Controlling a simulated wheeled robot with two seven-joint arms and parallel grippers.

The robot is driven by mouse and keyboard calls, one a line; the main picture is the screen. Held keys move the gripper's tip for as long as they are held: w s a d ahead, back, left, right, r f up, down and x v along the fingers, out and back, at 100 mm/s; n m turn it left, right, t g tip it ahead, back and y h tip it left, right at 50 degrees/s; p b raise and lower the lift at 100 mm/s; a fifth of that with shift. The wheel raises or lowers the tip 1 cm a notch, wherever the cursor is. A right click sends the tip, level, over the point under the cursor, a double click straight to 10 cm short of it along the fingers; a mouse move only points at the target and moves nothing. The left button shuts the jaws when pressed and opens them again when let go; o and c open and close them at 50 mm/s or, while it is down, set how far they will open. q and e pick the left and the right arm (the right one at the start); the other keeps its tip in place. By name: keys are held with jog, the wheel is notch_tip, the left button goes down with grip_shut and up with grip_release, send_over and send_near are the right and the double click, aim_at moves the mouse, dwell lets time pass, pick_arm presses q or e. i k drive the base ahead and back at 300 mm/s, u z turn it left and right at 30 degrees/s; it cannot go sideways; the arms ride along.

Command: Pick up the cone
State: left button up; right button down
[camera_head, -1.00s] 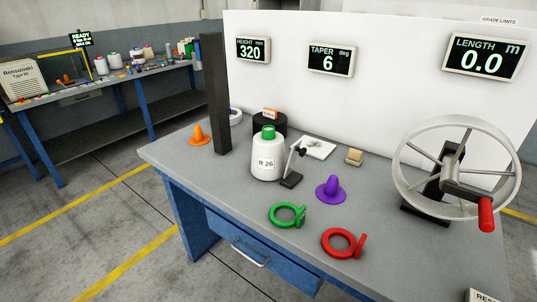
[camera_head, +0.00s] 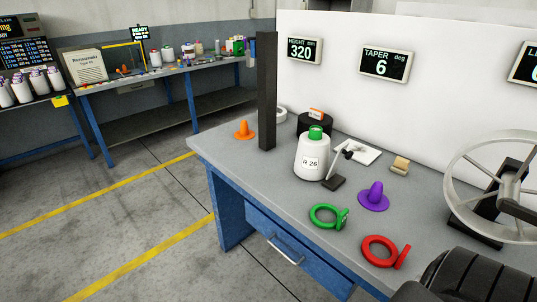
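A white yarn cone (camera_head: 311,158) labelled R 26, with a green top (camera_head: 316,132), stands upright on the grey workbench (camera_head: 240,155). A small orange cone-shaped piece (camera_head: 244,131) stands at the bench's left end, left of the dark post. Neither gripper's fingers are in view. A dark ribbed part, which looks like a piece of my own arm, fills the bottom right corner.
A dark upright post (camera_head: 267,95) stands left of the white cone. A small black stand (camera_head: 334,182) is close on its right. Green (camera_head: 323,216) and red (camera_head: 379,251) rings lie in front. A handwheel (camera_head: 458,172) stands at right. Floor left of the bench is clear.

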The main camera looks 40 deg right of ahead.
aim_at(312, 160)
jog(key=i, duration=0.25)
jog(key=z, duration=2)
